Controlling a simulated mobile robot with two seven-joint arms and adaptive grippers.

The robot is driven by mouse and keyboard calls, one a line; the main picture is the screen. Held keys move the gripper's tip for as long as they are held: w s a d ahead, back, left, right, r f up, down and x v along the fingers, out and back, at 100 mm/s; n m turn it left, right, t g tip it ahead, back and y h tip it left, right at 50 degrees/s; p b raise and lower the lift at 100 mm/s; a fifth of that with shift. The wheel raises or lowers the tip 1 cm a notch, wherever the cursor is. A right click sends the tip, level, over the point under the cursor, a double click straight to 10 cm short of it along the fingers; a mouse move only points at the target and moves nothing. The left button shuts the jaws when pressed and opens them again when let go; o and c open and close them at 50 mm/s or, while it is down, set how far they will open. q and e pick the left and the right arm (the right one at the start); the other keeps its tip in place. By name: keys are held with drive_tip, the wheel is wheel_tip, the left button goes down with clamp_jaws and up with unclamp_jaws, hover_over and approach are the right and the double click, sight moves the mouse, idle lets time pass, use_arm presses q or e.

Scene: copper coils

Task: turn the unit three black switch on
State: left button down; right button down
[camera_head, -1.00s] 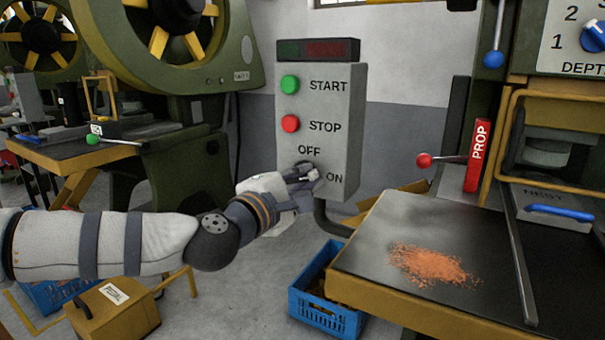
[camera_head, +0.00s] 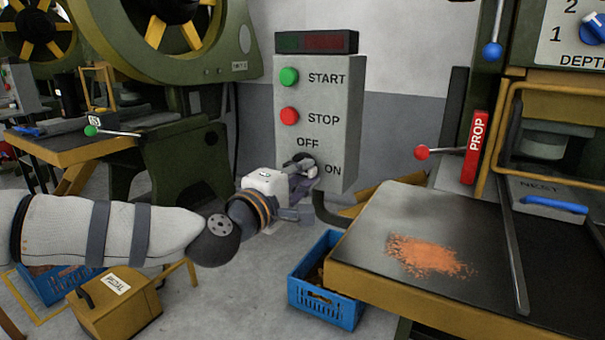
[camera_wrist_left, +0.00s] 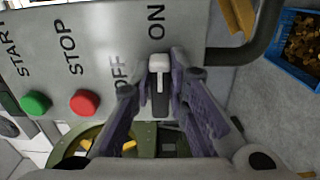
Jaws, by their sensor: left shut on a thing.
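The control box (camera_head: 316,130) on the wall post has a green START button, a red STOP button and a black switch below them, marked OFF above and ON to the right. My left gripper (camera_head: 303,170) is at this switch and largely covers it in the head view. In the left wrist view the black switch (camera_wrist_left: 159,88), with a pale end and white line, sits between the fingers of my left gripper (camera_wrist_left: 153,78), which is shut on it. Its long axis lines up towards the ON label (camera_wrist_left: 156,21). My right gripper is not in view.
A table (camera_head: 370,262) with copper-coloured scraps stands at the right, with a red PROP block (camera_head: 475,148) and red-knobbed lever behind. A blue crate (camera_head: 325,295) is on the floor below the box. A yellow case (camera_head: 115,305) stands at lower left.

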use_arm(q)
drive_tip(key=c, duration=1.6)
unclamp_jaws()
drive_tip(key=shift+o, duration=0.2)
drive_tip(key=v, duration=1.2)
